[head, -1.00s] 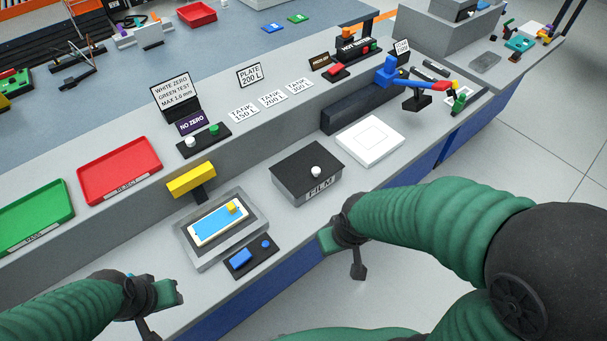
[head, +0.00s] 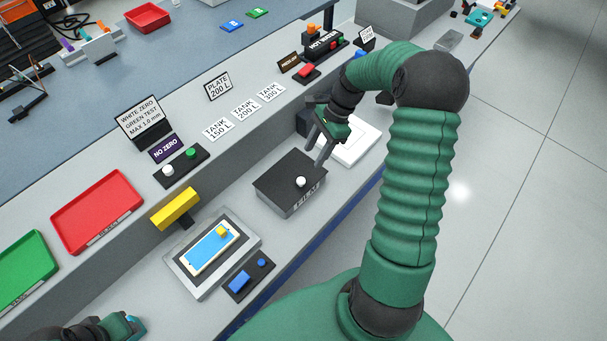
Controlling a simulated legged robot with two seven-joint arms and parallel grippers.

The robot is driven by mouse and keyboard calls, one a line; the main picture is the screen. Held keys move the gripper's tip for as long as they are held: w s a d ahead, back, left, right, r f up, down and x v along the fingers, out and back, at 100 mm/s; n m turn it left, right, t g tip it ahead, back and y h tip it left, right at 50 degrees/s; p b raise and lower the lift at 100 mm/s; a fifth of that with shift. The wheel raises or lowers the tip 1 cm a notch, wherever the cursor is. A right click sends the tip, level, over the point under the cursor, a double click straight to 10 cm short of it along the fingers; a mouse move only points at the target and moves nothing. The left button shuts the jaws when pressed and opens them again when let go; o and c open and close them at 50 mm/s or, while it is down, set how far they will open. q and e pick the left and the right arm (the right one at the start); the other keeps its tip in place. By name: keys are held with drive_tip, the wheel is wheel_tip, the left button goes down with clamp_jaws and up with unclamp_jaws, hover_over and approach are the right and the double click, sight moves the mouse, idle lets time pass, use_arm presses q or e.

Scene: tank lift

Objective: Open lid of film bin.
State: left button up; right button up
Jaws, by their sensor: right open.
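The film bin (head: 285,196) is a dark grey box on the bench's lower ledge, with its black lid (head: 283,177) down. A round white knob (head: 300,182) sits on the lid towards the front right. My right gripper (head: 316,153) is open, pointing down at the bin's back right side, above and beyond the knob. It looks empty, and I cannot tell whether its fingertips touch the lid. My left gripper (head: 131,326) is partly in view at the bottom left edge, and its jaws do not show clearly.
A white square plate (head: 352,140) lies right of the bin, partly behind my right gripper. Left of the bin stand a grey tray with a blue-screened device (head: 208,250) and a yellow block (head: 175,208) on a stand. Red (head: 97,213) and green trays (head: 25,268) lie farther left.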

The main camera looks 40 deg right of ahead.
hover_over(302, 180)
drive_tip(key=d, duration=0.1)
drive_tip(key=f, duration=0.6)
drive_tip(key=shift+s+d+f, duration=0.1)
drive_tip(key=shift+s+f, duration=0.05)
drive_tip(key=shift+s, duration=0.1)
drive_tip(key=f, duration=0.4)
drive_tip(key=shift+w+f, duration=0.1)
drive_tip(key=shift+w, duration=0.1)
drive_tip(key=shift+a, duration=0.25)
drive_tip(key=shift+a+r, duration=0.25)
drive_tip(key=c, duration=0.8)
drive_tip(key=shift+d, duration=0.1)
clamp_jaws()
drive_tip(key=shift+d+f, duration=0.1)
